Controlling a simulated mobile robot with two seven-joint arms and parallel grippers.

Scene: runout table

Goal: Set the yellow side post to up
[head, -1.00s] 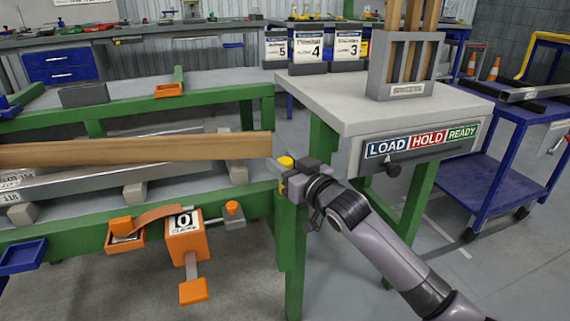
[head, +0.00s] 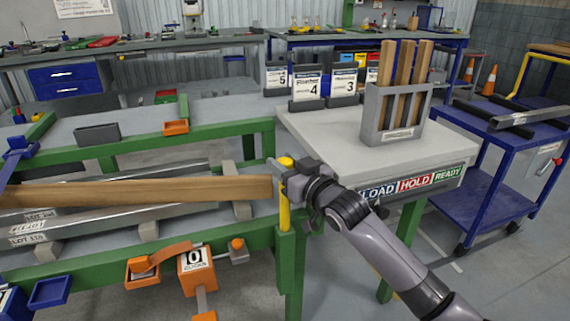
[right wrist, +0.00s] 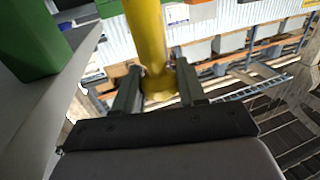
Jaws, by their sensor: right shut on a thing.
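The yellow side post (head: 284,208) stands upright at the right end of the green runout table, rising out of a green socket (head: 286,248). Its rounded top shows above my right gripper (head: 284,172). My right gripper is shut on the post near its top. In the right wrist view the yellow post (right wrist: 149,45) sits between the two fingers of the right gripper (right wrist: 160,88). My left gripper is not in view.
A wooden board (head: 140,191) lies along the runout table, its end close to the post. A white-topped stand (head: 350,150) with a LOAD/HOLD/READY strip is just right of my gripper. An orange counter box (head: 198,270) hangs below.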

